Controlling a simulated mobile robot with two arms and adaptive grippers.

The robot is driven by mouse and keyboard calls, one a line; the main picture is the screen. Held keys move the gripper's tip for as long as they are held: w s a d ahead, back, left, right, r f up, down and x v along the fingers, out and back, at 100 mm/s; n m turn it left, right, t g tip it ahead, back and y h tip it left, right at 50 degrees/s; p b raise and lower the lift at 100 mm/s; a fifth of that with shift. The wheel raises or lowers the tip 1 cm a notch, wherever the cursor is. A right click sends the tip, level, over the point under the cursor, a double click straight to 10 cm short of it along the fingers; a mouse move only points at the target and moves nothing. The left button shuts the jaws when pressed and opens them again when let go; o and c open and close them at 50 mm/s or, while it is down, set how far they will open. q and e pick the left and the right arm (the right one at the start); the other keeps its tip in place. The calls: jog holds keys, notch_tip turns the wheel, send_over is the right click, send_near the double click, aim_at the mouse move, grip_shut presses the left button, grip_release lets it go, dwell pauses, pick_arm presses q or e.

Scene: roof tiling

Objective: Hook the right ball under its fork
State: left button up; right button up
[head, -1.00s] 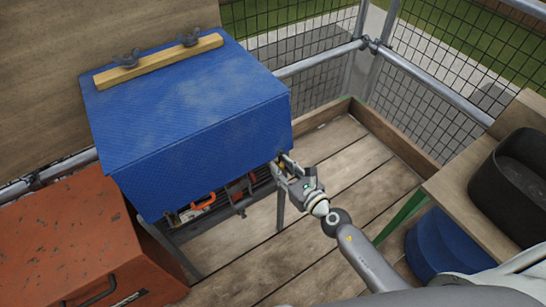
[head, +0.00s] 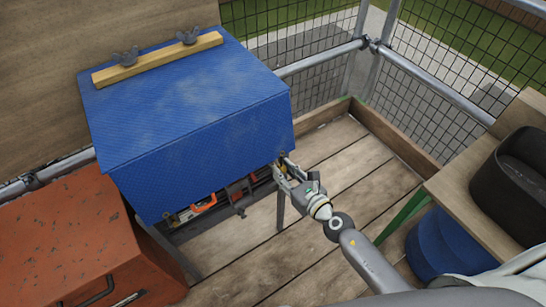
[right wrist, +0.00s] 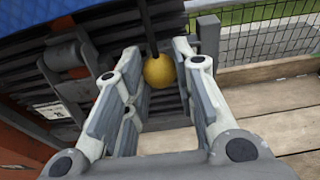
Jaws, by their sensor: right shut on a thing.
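A yellow ball (right wrist: 159,71) on a dark cord (right wrist: 148,25) sits between the fingertips of my right gripper (right wrist: 152,80) in the right wrist view. The cord runs up from the ball, out of the top of the picture. In the head view my right gripper (head: 282,172) is at the lower right front corner of the blue cover (head: 195,95), shut on the ball. The ball is mostly hidden by the fingers there. I cannot clearly make out the fork; a dark bracket (right wrist: 75,55) shows left of the fingers in the wrist view. My left gripper is out of view.
A wooden batten with wing nuts (head: 158,58) lies on top of the cover. Tools show in the box below its front flap. A red chest (head: 70,240) stands at the left. A wooden shelf (head: 470,220) with a black tub (head: 515,185) is at the right. Deck boards (head: 330,190) lie clear between.

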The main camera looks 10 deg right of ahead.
pick_arm(q)
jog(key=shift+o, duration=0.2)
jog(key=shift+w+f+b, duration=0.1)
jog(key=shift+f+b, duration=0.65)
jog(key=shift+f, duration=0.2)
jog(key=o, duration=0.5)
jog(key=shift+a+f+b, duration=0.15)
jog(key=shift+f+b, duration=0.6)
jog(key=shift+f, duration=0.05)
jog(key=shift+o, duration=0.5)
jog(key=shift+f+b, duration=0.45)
jog(key=shift+b, duration=0.05)
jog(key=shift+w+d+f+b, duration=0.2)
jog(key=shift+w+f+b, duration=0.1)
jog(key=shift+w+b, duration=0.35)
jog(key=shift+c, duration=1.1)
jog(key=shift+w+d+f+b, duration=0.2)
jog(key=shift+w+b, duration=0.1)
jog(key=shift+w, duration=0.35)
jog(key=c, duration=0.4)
pick_arm(e)
notch_tip(320, 180, down, 7)
jog(key=shift+s+r, duration=0.15)
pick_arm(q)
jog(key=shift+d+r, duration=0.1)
